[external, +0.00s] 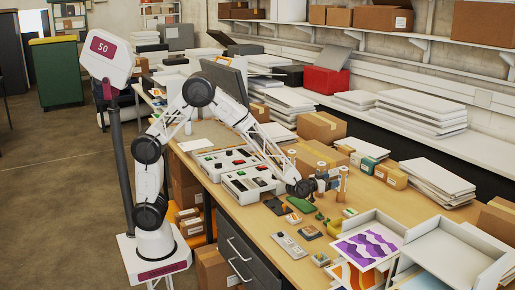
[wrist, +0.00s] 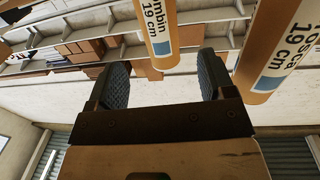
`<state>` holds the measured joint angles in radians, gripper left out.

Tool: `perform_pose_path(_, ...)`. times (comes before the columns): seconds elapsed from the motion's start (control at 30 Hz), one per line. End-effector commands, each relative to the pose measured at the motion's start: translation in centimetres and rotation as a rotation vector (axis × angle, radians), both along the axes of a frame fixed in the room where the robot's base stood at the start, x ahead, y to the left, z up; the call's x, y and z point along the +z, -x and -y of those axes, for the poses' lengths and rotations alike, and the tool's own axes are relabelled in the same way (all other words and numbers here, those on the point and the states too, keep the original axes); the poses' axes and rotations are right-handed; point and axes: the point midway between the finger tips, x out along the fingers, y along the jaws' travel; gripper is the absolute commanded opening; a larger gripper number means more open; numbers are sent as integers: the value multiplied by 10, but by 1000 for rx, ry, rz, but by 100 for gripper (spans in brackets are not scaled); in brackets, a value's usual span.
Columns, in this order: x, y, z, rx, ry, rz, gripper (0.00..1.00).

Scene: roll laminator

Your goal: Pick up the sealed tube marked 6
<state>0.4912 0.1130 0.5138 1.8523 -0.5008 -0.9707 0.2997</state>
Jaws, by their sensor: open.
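My gripper (external: 332,182) is low over the right half of the wooden workbench, beside upright tan tubes (external: 343,174). In the wrist view its two dark ridged fingers (wrist: 163,75) stand wide apart with nothing clamped between them. One tan tube (wrist: 156,28) with a white label ending "mbin 19 cm" and a blue band lies in line with the gap between the fingers. A second tube (wrist: 272,45), labelled "osca 19 cm", is to the right, outside the right finger. No number 6 is readable on either tube, and their other ends are cut off by the frame.
Small boxes (external: 390,174) and a larger carton (external: 321,127) stand behind the gripper. Grey trays (external: 450,255) and a purple print (external: 366,247) are at the right front. Small loose items, including a green one (external: 302,204), lie in front. Control boxes (external: 250,184) are at left.

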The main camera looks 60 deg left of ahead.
Motion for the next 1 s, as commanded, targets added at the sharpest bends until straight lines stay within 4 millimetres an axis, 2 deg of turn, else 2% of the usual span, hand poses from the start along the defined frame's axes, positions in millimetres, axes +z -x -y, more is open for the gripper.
perform_pose_path(0.77, 3, -2, 0, 4, 0, 0, 76)
perform_pose_path(1.0, 3, -11, 1, 5, 0, 0, 76)
